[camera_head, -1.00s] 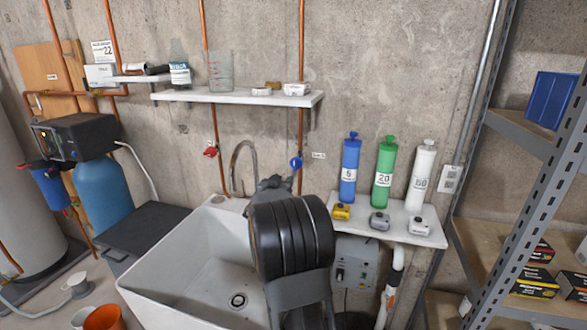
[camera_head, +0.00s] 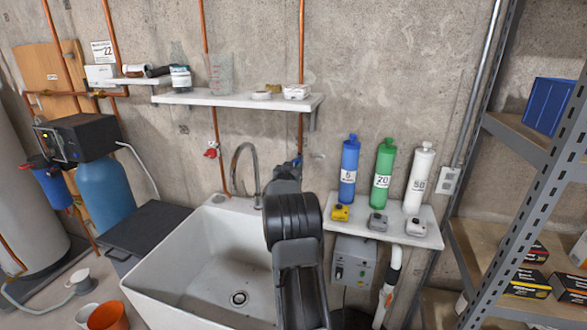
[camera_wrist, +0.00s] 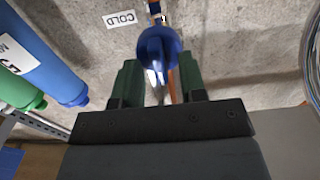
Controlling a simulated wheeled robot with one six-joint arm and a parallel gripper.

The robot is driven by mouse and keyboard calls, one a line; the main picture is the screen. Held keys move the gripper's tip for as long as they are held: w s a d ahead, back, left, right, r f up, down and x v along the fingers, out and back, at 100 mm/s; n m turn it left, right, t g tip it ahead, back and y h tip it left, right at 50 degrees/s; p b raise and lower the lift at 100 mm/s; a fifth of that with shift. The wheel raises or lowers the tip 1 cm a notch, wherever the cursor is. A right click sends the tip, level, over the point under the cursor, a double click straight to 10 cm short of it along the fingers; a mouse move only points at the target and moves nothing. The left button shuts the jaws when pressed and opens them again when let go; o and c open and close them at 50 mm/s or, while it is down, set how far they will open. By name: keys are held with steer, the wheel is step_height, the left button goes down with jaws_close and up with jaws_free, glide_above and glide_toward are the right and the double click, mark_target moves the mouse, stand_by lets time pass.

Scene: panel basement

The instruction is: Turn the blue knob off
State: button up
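The blue knob (camera_wrist: 158,52) is on a copper pipe on the wall. In the wrist view it shows at top centre, level with the gap between my fingertips and close to them. My gripper (camera_wrist: 160,70) is open, one dark green finger on each side of the gap. I cannot tell whether either finger touches the knob. A "COLD" tag (camera_wrist: 120,20) is on the wall beside the knob. In the head view the knob (camera_head: 298,162) is a small blue patch, partly hidden behind my gripper (camera_head: 284,180).
A red knob (camera_head: 211,152) is on the pipe to the left. The white sink (camera_head: 160,275) and faucet (camera_head: 236,165) are below and left. A blue bottle (camera_head: 349,172) and a green bottle (camera_head: 383,175) stand close on the right, on a low shelf (camera_head: 430,232).

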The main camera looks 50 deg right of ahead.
jaws_close()
stand_by(0.3)
steer(key=shift+m+b, duration=0.3)
steer(key=shift+b, duration=0.1)
steer(key=shift+s+d+f+m+b, duration=0.1)
steer(key=shift+m+b, duration=2.95)
steer(key=shift+m, duration=1.25)
steer(key=shift+s+f+m+b, duration=0.1)
steer(key=shift+m+b, duration=2.95)
steer(key=shift+m, duration=1.25)
